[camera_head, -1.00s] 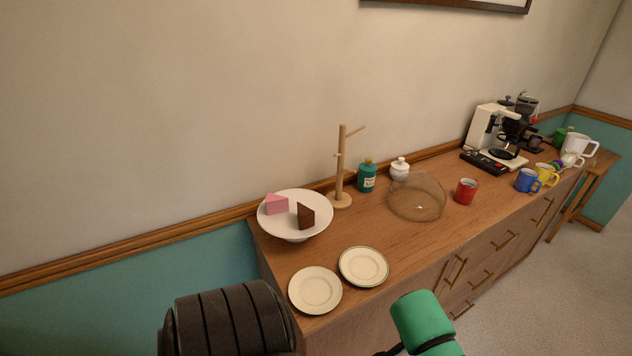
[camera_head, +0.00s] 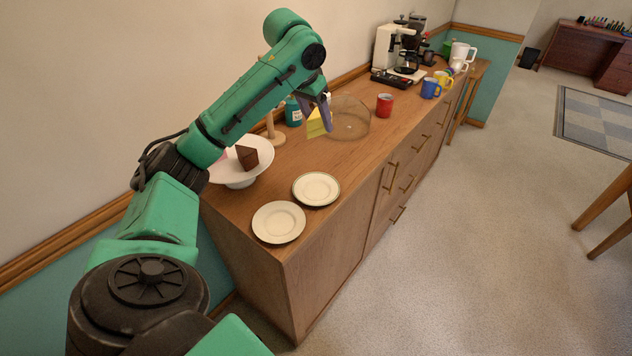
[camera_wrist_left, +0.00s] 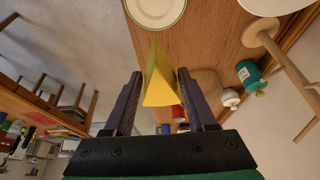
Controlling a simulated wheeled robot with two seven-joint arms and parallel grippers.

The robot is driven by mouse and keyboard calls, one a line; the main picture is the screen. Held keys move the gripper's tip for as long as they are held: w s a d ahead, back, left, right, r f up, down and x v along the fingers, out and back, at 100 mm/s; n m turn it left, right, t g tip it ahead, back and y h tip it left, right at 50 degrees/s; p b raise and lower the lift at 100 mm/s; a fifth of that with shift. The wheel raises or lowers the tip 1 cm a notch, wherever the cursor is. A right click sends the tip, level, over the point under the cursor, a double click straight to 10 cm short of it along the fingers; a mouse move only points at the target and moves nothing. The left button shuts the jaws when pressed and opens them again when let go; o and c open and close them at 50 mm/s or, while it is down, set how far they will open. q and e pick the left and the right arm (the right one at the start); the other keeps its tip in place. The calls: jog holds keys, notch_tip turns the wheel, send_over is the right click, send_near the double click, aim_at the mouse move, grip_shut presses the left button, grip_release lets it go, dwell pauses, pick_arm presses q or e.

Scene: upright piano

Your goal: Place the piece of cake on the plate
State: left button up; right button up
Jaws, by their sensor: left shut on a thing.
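My left gripper (camera_head: 325,110) is shut on a yellow wedge of cake (camera_head: 316,124) and holds it up over the sideboard, beyond the plates. The wrist view shows the wedge (camera_wrist_left: 160,78) between the two fingers. A dark-rimmed plate (camera_head: 316,188) and a plain pale plate (camera_head: 278,222) lie side by side, empty, near the sideboard's near end. The rimmed plate (camera_wrist_left: 156,10) also shows at the top of the wrist view. A white cake stand (camera_head: 240,176) holds a chocolate wedge (camera_head: 247,157) and a pink wedge, which my arm mostly hides. My right gripper is out of view.
A clear dome (camera_head: 349,120) stands on the sideboard (camera_head: 340,220), just behind the held cake. A teal bottle (camera_head: 293,112) and a wooden stand (camera_head: 273,130) are near the wall. Mugs, including a red one (camera_head: 384,105), and a coffee machine are farther along.

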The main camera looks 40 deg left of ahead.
pick_arm(q)
notch_tip(320, 180, down, 19)
jog(key=shift+w+f+p, duration=0.15)
jog(key=shift+f+p, duration=0.05)
jog(key=shift+p, duration=0.15)
jog(key=o, duration=0.8)
jog(key=shift+d, duration=0.1)
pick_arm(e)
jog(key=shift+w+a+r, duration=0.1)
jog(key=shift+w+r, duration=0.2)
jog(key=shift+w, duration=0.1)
pick_arm(q)
jog(key=b+v, duration=0.1)
jog(key=v, duration=1.1)
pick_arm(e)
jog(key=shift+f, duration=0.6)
pick_arm(q)
jog(key=shift+r, duration=0.1)
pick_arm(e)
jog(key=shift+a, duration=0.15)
